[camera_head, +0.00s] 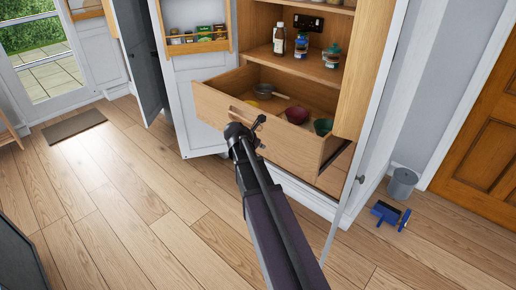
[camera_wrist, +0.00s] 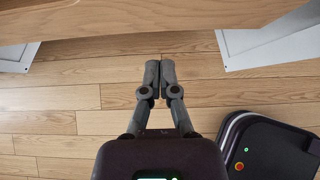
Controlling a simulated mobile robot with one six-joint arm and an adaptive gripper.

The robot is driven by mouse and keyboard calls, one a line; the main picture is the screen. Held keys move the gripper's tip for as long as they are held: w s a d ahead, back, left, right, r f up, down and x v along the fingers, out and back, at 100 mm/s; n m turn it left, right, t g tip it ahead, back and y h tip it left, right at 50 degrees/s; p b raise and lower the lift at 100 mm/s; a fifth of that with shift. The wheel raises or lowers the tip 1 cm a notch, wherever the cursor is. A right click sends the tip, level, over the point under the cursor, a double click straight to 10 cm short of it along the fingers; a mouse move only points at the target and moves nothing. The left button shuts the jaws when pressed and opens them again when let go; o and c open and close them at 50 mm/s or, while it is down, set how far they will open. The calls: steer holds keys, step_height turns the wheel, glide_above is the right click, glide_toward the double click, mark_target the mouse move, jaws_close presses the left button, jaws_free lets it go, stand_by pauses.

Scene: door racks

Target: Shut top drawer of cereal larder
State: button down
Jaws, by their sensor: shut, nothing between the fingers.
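The cereal larder (camera_head: 370,75) is a tall wooden cabinet with its white doors standing open. Its top drawer (camera_head: 285,150) is pulled well out and holds a pan (camera_head: 264,91) and several bowls. The drawer front has a slot-like handle cut-out, partly hidden by my arm. My gripper (camera_head: 259,128) is just in front of the drawer front, near its middle. In the wrist view my gripper (camera_wrist: 160,66) has its fingers together and empty. A wooden edge of the drawer (camera_wrist: 140,22) spans the top of that view. I cannot tell whether the fingertips touch it.
Another drawer front (camera_head: 336,172) sits below, closed. The open white left door (camera_head: 196,105) and right door (camera_head: 362,170) flank the drawer. The wooden floor in front is clear.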

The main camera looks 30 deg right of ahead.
mark_target(276, 145)
steer(key=shift+w+d+f+b, duration=0.45)
steer(key=shift+d+f+b, duration=0.15)
steer(key=shift+d, duration=0.65)
steer(key=shift+w+d+f+b, duration=0.5)
steer(key=shift+d+f, duration=0.25)
steer(key=shift+d, duration=0.45)
steer(key=shift+w+d+f+b, duration=0.45)
steer(key=shift+d+f+b, duration=0.15)
steer(key=shift+d, duration=0.65)
steer(key=shift+w+d, duration=0.1)
